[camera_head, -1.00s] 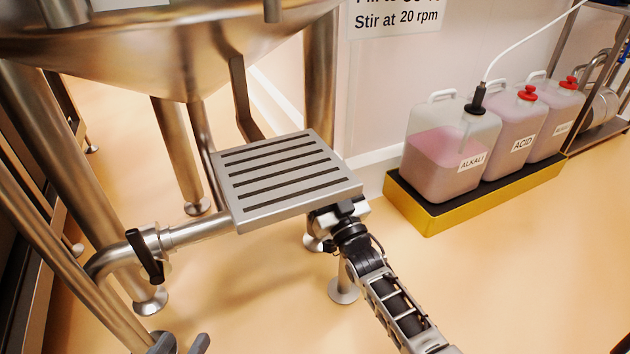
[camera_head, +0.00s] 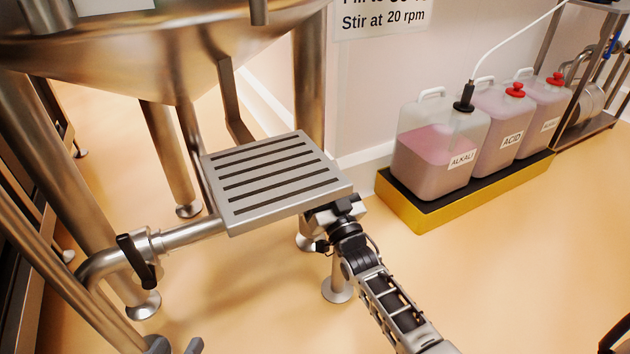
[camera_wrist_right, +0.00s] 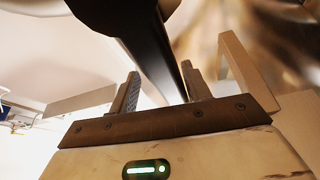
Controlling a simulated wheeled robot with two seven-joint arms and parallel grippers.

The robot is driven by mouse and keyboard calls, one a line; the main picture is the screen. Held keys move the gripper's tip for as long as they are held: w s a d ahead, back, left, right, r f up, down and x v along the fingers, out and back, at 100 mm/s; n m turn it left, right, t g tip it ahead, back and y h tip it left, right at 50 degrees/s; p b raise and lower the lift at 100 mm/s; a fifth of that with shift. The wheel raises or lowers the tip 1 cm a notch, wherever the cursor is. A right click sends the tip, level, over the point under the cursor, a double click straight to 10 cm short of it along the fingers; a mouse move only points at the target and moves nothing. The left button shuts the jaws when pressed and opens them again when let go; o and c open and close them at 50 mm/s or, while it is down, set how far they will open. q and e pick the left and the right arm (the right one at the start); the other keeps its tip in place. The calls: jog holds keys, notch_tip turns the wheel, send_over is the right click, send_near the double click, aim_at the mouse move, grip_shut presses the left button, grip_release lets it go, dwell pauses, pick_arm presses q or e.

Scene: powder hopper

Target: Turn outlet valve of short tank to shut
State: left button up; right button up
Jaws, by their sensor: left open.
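The steel tank (camera_head: 190,55) fills the upper left of the head view, and I cannot tell its height. The outlet valve's black handle (camera_head: 136,260) sits on the pipe low on the left, tilted across the pipe line. My left gripper (camera_head: 177,345) shows only its grey fingertips at the bottom edge, open, below the handle and apart from it. My right arm reaches in from the lower right, its gripper end partly hidden by the slotted step. In the right wrist view my right gripper (camera_wrist_right: 160,88) has its fingers apart. A dark bar (camera_wrist_right: 145,45) shows between them, contact unclear.
The slotted metal step (camera_head: 275,180) stands beside the outlet pipe (camera_head: 190,233). Steel tank legs (camera_head: 168,155) crowd the left. Liquid jugs (camera_head: 440,150) stand in a yellow tray (camera_head: 430,214) at the right.

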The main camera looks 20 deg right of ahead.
pick_arm(q)
jog(key=shift+r, duration=0.2)
pick_arm(e)
jog(key=shift+r, duration=0.15)
dwell(0.4)
pick_arm(q)
jog(key=shift+w+a+f+g+y+p, duration=0.15)
jog(key=shift+a+f+g+p, duration=0.1)
jog(key=shift+f+p, duration=0.3)
jog(key=shift+s+a+f+g+y+p, duration=0.15)
jog(key=shift+f+g+p, duration=0.1)
jog(key=shift+f+p, duration=0.25)
pick_arm(e)
jog(key=v, duration=1.6)
pick_arm(q)
jog(key=shift+d+r, duration=0.1)
jog(key=shift+r, duration=0.1)
pick_arm(e)
jog(key=shift+a, duration=0.1)
